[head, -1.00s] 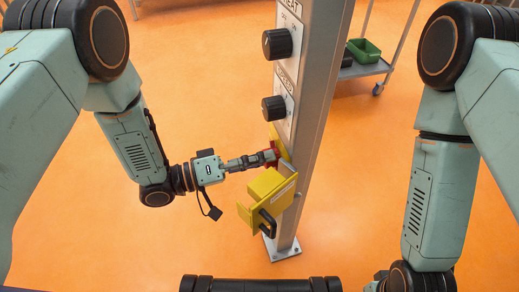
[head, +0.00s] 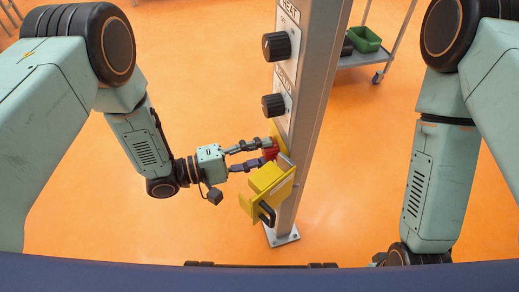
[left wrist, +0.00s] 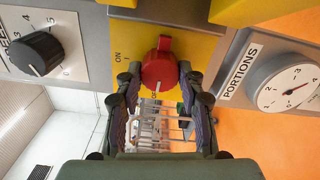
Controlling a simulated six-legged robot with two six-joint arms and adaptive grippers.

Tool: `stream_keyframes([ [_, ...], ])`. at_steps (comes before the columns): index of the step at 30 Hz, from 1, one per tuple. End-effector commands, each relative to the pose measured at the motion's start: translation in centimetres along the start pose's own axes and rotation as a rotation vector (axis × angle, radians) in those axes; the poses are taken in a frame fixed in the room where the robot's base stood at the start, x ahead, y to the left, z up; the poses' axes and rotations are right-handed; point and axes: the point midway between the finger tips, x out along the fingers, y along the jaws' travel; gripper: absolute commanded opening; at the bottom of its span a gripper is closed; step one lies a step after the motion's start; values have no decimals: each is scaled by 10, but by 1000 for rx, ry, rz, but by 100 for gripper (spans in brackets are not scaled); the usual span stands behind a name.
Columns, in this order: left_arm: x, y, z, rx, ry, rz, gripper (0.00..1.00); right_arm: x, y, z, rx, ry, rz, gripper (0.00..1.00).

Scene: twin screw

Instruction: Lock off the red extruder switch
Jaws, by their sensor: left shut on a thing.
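The red extruder switch (head: 269,150) sits on a yellow plate on the grey post, below two black knobs. My left gripper (head: 264,153) reaches it from the left, with one finger above it and one below, shut on it. In the left wrist view the red switch (left wrist: 159,69) lies between the fingertips on the yellow plate (left wrist: 200,48). Its white line points down in that picture, to a label partly hidden that starts with O. The word ON is at its left. My right arm shows at the right, but its gripper is out of view.
A yellow box-like piece (head: 266,180) with a black loop (head: 266,213) juts from the post (head: 308,130) just below the switch. A white PORTIONS dial (left wrist: 288,88) is beside the switch. A cart with a green bin (head: 363,39) stands behind.

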Motion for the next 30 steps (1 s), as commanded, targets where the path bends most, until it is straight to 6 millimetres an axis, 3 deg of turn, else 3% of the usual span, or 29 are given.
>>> stream_keyframes([
  [17, 0, 0, 1, -33, -1, -1, 7, -1, 0, 0, 0, 0, 0, 40],
  [18, 0, -1, 1, -33, -1, -1, 40, -1, 0, 0, 0, 0, 0, 40],
  [25, 0, 0, 0, -31, -1, 0, 60, -1, 0, 0, 0, 0, 0, 40],
  [30, 0, 0, 0, -30, 0, 0, 62, -1, 0, 0, 0, 0, 0, 40],
])
